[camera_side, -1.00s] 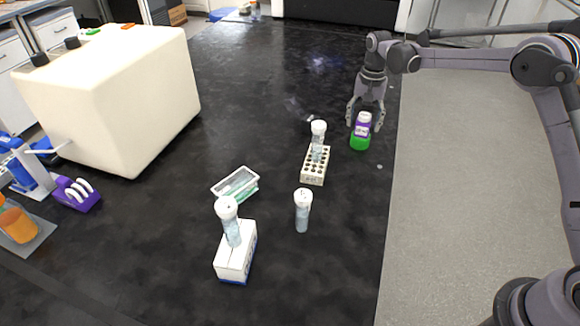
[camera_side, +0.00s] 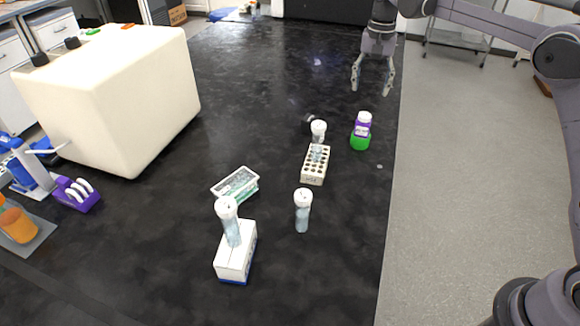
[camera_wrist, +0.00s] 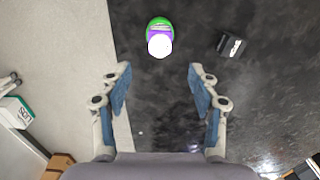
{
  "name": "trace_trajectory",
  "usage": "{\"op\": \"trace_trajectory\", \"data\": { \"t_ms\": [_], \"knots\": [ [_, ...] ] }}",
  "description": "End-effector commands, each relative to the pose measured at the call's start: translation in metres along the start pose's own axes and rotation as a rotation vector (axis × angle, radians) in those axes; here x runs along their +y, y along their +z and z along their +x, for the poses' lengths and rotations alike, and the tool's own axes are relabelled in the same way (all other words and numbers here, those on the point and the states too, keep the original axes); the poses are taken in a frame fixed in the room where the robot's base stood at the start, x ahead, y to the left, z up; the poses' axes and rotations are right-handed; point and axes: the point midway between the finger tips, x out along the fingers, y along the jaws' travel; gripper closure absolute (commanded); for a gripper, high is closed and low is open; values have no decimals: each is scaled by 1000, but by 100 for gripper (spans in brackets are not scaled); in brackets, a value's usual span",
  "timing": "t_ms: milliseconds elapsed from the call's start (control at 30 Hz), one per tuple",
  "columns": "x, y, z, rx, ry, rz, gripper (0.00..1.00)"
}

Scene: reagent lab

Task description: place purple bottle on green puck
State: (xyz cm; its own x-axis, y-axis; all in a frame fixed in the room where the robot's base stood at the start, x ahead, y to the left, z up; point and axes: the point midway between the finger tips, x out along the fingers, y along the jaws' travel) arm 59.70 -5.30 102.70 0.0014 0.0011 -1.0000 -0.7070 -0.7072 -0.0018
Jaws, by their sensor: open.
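The purple bottle (camera_side: 363,124) with a white cap stands upright on the green puck (camera_side: 360,142), near the right edge of the black bench. In the wrist view the purple bottle (camera_wrist: 160,42) shows from above, with the rim of the green puck (camera_wrist: 158,22) behind it. My gripper (camera_side: 371,89) is open and empty, raised above and behind the bottle in the side view, apart from it. In the wrist view my gripper (camera_wrist: 159,78) has its fingers wide apart, with nothing between them.
A tube rack (camera_side: 313,177) with a white-capped tube stands left of the puck. A small black block (camera_wrist: 232,45) is near the bottle. A capped tube (camera_side: 302,212), a white box (camera_side: 236,260), a glass-sided tray (camera_side: 221,190) and a large cream machine (camera_side: 110,100) are farther left.

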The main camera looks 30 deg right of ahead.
Motion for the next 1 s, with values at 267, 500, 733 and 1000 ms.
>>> {"op": "trace_trajectory", "data": {
  "t_ms": [267,500,733,1000],
  "knots": [
    [7,14,-22,29,-24,-48,39],
    [32,57,-52,122,-88,-190,39],
    [64,106,-65,225,-143,-334,39],
    [106,164,-55,353,-193,-497,39]
  ]
}}
